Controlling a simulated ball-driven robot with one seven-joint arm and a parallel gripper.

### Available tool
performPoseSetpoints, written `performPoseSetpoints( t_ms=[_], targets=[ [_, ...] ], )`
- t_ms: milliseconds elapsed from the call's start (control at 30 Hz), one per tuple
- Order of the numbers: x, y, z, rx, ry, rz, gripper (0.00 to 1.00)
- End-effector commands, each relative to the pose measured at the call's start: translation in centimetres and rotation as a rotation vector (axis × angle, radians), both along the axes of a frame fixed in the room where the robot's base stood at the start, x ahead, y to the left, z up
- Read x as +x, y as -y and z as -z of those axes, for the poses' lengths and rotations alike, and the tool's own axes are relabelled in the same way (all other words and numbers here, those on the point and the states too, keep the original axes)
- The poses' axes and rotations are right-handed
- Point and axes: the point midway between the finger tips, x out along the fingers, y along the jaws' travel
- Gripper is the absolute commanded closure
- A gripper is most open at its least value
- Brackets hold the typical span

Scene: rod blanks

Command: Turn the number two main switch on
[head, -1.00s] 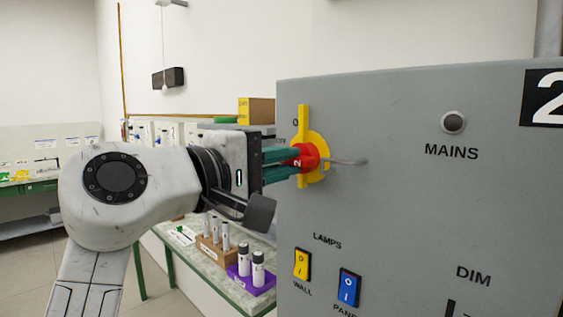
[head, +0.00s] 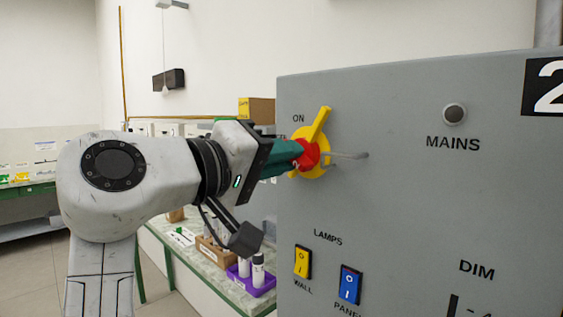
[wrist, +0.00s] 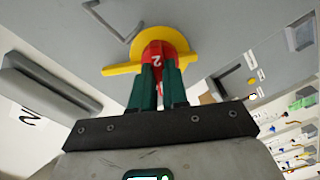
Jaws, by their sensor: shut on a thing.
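The bar points up and to the right, past the ON label. The wrist view also shows the red knob (wrist: 158,53) and yellow bar (wrist: 121,70). My gripper (head: 295,155) is shut on the red knob, its green fingers on either side of it and rolled over. The fingers hide part of the knob and disc. The MAINS lamp (head: 454,114) looks dark.
A bent metal rod (head: 345,156) sticks out just right of the switch. The grey panel (head: 400,220) carries a yellow WALL switch (head: 303,262) and a blue lamp switch (head: 349,284) below. A bench with a purple rack (head: 252,282) stands behind at lower left.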

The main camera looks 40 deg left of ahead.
Motion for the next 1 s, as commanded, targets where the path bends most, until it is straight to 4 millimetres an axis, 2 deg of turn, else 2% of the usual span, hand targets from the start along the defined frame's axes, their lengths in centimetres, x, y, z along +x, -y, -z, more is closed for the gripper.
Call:
performPoseSetpoints(
  t_ms=[33, 600, 1000],
  targets=[
    [0.10, 0.04, 0.50, 0.041, -0.002, 0.004, 1.00],
    [0.07, 0.00, 0.63, 0.580, 0.039, 0.005, 1.00],
    [0.07, -0.02, 0.60, 0.889, 0.062, 0.005, 1.00]
  ],
)
